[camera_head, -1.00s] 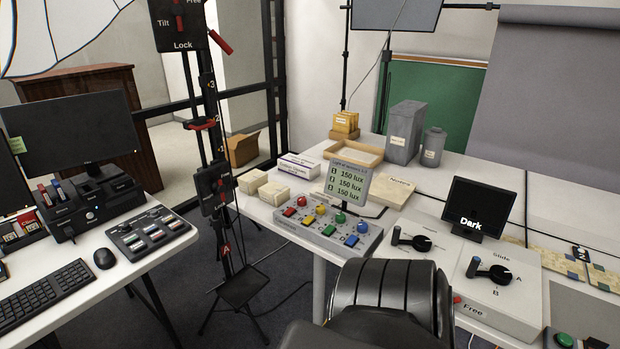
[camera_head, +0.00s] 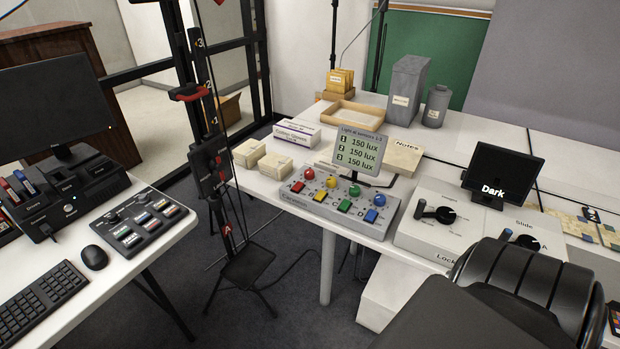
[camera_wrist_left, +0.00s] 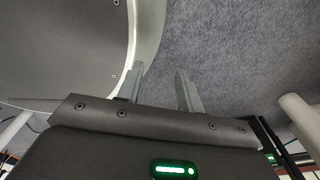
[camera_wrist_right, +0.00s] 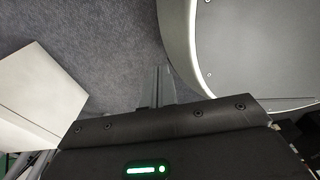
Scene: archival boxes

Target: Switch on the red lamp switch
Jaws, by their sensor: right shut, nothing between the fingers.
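A grey control panel (camera_head: 297,204) on the white table has a row of coloured switches. The red switch (camera_head: 297,187) is at its left end, by the letter A, with a red dome (camera_head: 309,173) just behind it. Yellow, green and blue switches follow to the right. I cannot tell the red switch's position. My left gripper (camera_wrist_left: 158,84) is open and empty over the carpet in the left wrist view. My right gripper (camera_wrist_right: 161,80) is shut and empty in the right wrist view. Neither gripper's fingers show in the head view, and both are away from the panel.
A screen (camera_head: 359,152) reading 150 lux three times stands behind the panel. A black "Dark" screen (camera_head: 502,172) and lever boxes are to its right. Cream boxes (camera_head: 276,167) sit to its left. A tripod stand (camera_head: 248,266) occupies the floor between the two tables.

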